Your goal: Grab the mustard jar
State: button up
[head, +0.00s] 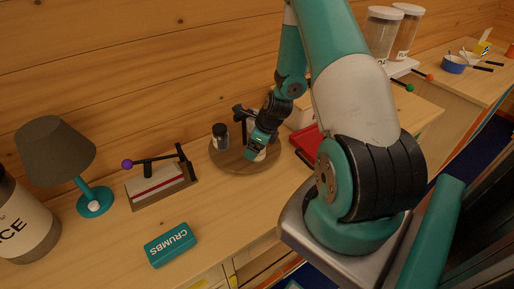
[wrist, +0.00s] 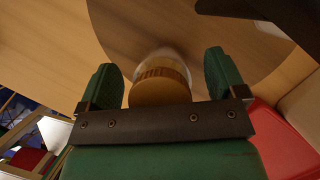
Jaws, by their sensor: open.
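A jar with a mustard-yellow lid (wrist: 160,88) and a pale, clear body stands between my gripper's fingers in the wrist view; no label on it shows. In the head view it is mostly hidden behind my gripper (head: 257,146), with a pale bit (head: 261,156) showing. My gripper is open, with one green finger on each side of the jar, in the wrist view (wrist: 163,68). I cannot tell whether either finger touches it. The jar is on a round wooden board (head: 232,164).
A dark-lidded jar (head: 221,136) stands on the board left of my gripper. A dark object (head: 240,113) is behind my gripper. A red tray (head: 305,146) lies close right. A lever device (head: 160,183), a teal CRUMBS box (head: 171,245) and a lamp (head: 55,150) are left.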

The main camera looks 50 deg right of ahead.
jog(key=shift+c, duration=0.5)
jog(key=c, duration=1.1)
jog(key=shift+r, duration=0.15)
